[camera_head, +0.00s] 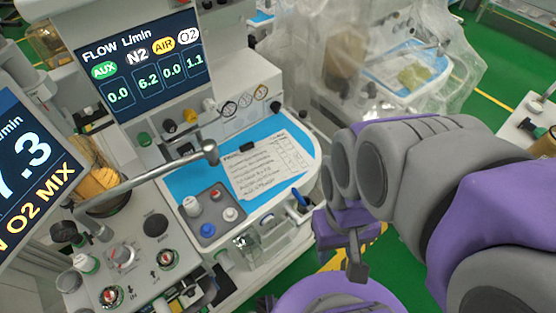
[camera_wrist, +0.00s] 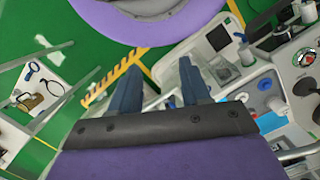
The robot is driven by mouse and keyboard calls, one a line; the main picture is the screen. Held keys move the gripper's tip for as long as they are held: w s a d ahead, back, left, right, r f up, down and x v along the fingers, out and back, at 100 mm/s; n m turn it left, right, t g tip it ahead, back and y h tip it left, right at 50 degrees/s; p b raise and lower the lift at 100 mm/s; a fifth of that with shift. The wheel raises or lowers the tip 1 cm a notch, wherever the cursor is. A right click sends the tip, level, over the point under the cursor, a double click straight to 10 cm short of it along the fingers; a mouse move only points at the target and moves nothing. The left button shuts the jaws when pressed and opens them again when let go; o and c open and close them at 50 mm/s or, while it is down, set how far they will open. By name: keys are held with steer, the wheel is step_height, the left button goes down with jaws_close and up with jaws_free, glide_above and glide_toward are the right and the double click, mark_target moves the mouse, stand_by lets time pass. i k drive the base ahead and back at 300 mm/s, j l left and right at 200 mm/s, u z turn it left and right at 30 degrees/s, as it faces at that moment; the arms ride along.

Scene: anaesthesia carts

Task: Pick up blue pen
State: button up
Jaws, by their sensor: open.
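A slim blue object that looks like the blue pen (camera_head: 299,197) shows at the front right edge of the cart's worktop in the head view. It is tilted, and its lower end is hard to make out. My gripper (camera_head: 350,262) is to the right of it and lower in the picture, apart from it, pointing down beside the cart. In the wrist view, the two fingers of my gripper (camera_wrist: 160,62) are spread with nothing between them. I cannot pick out the pen for sure in the wrist view.
The worktop has a blue mat (camera_head: 190,178), a printed sheet (camera_head: 270,166) and a grey tray (camera_head: 224,197) with small bottles. A metal arm (camera_head: 150,176) crosses above it. A plastic-draped cart (camera_head: 335,60) stands behind. Green floor (camera_head: 490,85) is free at right.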

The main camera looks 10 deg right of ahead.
mark_target(294, 190)
steer(key=k+u, duration=0.1)
steer(key=u, duration=0.4)
steer(key=k+u, duration=0.15)
steer(key=u, duration=0.35)
steer(key=k+j+u, duration=0.15)
steer(key=k, duration=0.25)
steer(key=k+j+u, duration=0.15)
steer(key=k, duration=0.25)
steer(key=k+j+u, duration=0.15)
steer(key=k, duration=0.25)
